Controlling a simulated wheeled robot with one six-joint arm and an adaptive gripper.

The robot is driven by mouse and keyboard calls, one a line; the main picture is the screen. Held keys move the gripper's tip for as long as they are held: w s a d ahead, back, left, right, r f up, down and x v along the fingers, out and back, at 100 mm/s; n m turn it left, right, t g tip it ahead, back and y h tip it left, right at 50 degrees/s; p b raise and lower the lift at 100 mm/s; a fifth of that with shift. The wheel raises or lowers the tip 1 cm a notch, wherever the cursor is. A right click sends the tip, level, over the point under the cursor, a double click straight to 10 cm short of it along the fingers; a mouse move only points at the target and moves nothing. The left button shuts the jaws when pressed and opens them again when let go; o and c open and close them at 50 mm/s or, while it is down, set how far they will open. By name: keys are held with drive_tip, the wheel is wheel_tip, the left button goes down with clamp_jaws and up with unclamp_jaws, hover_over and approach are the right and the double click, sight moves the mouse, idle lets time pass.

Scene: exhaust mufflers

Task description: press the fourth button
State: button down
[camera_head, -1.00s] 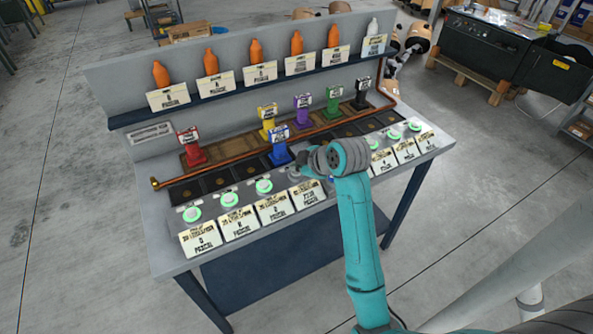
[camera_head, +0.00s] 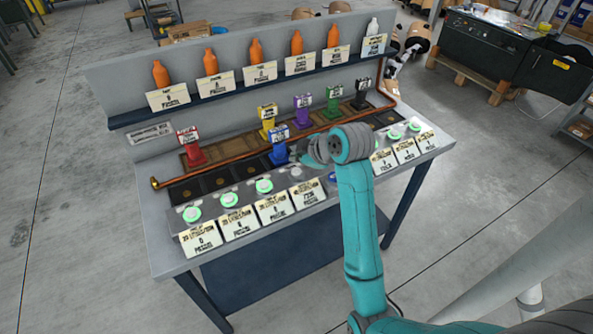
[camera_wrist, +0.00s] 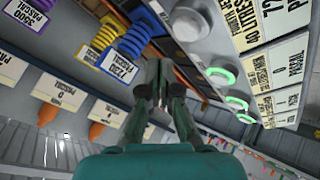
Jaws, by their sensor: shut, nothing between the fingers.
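A row of round buttons runs along the front of the bench. The three at the left (camera_head: 192,214), (camera_head: 229,199), (camera_head: 264,186) have lit green rings. The fourth button from the left (camera_head: 296,172) looks pale, with no green ring. In the wrist view a pale unlit button (camera_wrist: 187,22) lies just beyond the fingers, and green-ringed buttons (camera_wrist: 220,77) line the right. My gripper (camera_head: 298,150) is shut and empty, above and behind the fourth button, close to the blue stand (camera_head: 279,152). Its fingers also show in the wrist view (camera_wrist: 163,68). My arm hides part of the row.
White label cards (camera_head: 274,207) stand in front of the buttons. Red, yellow, purple, green and black stands and a copper pipe (camera_head: 235,143) lie behind the row. A shelf (camera_head: 200,107) with orange bottles and one white bottle rises at the back.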

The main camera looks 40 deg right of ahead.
drive_tip(key=shift+r, duration=1.45)
